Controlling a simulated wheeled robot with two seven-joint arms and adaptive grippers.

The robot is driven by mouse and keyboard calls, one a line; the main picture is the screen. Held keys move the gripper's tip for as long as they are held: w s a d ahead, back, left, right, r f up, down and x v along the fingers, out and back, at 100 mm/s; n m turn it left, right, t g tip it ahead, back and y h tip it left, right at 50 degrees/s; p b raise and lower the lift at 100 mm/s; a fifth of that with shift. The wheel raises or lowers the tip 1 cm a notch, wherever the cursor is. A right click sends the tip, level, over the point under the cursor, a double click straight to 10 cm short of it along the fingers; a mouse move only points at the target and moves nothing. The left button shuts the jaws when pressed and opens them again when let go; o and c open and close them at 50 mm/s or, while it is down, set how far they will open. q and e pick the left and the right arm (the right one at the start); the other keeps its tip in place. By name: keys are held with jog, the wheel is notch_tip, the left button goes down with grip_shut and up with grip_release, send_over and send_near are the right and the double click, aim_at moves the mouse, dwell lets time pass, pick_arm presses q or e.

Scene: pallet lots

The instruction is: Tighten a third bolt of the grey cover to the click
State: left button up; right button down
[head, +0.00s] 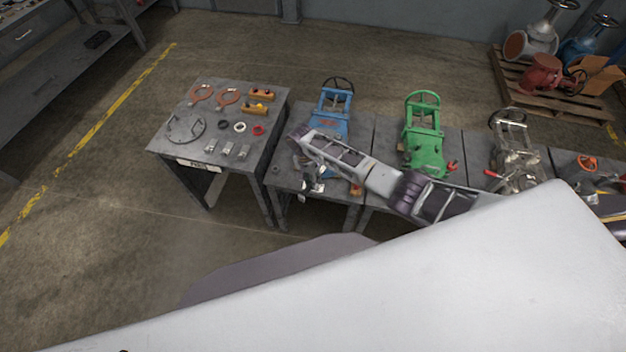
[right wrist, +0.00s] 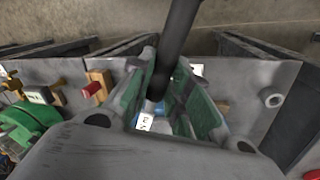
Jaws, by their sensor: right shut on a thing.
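My right arm reaches from the lower right across the benches in the head view, and its gripper (head: 312,184) is low at the blue valve (head: 330,123). In the right wrist view the green-padded fingers (right wrist: 165,100) are shut around a dark bar-shaped tool (right wrist: 178,40). A bit of blue and a white tag (right wrist: 144,121) show between and below the fingers. The grey cover and its bolts cannot be made out; my gripper and arm hide much of that spot. I cannot tell whether the tool touches a bolt. My left gripper is not in view.
A side table (head: 178,152) at left holds rings, yellow-orange blocks and small grey parts. A green valve (head: 424,150) and a grey metal valve (head: 514,152) stand on benches to the right. A pallet (head: 550,91) with valves is at the back right. Floor at left is clear.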

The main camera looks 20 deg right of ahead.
jog(key=shift+r+p, duration=0.25)
jog(key=shift+p, duration=0.35)
dwell(0.7)
jog(key=shift+r, duration=0.7)
dwell(3.0)
jog(key=shift+s+d+v, duration=0.1)
jog(key=shift+s+v, duration=0.05)
jog(key=shift+v, duration=0.7)
jog(key=shift+s+d+v, duration=0.1)
jog(key=shift+d+v, duration=0.05)
jog(key=shift+v, duration=0.65)
jog(key=shift+r, duration=0.1)
